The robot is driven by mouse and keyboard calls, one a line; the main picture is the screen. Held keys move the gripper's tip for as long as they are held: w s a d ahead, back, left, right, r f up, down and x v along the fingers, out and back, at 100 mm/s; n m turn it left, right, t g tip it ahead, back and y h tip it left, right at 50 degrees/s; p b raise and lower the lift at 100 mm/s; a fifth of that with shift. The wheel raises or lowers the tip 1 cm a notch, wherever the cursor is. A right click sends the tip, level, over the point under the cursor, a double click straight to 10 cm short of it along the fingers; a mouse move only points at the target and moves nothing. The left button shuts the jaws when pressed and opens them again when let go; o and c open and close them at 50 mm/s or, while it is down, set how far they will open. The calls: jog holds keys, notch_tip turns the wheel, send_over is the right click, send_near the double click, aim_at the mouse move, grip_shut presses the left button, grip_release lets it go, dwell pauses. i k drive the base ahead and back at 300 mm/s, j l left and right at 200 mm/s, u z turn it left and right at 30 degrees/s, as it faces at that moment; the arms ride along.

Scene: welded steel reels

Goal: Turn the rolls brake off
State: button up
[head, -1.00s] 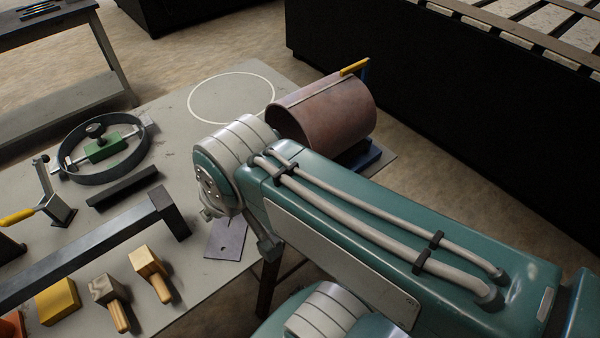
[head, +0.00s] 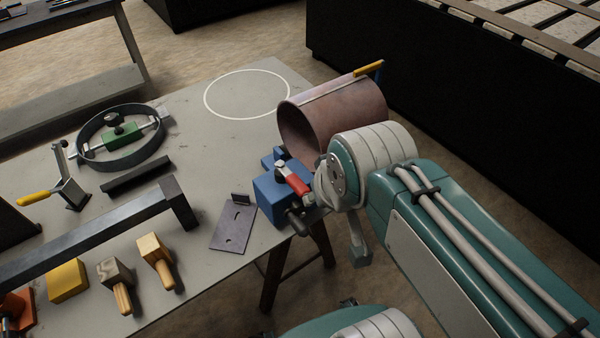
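A rolled brown steel sheet (head: 335,112), shaped like an open cylinder, sits at the right end of the grey table. A blue machine housing (head: 270,195) stands beside its near end. A lever with a red grip (head: 297,184) and a pale metal pivot is on the blue housing, its grip slanting down to the right. I cannot tell from its look whether this brake-like lever is on or off. My arm's white and teal joint is just right of the lever and hides part of the machine. My gripper's fingers do not show.
A yellow-tipped bar (head: 368,69) rises behind the sheet. A slotted grey plate (head: 234,228) lies left of the housing. A ring clamp (head: 122,137), dark steel bar, yellow block and wooden-handled tools occupy the table's left. The white circle (head: 247,94) is empty.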

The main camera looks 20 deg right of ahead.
aim_at(294, 181)
jog(key=k+l, duration=0.7)
jog(key=l+z, duration=0.05)
jog(key=l, duration=0.05)
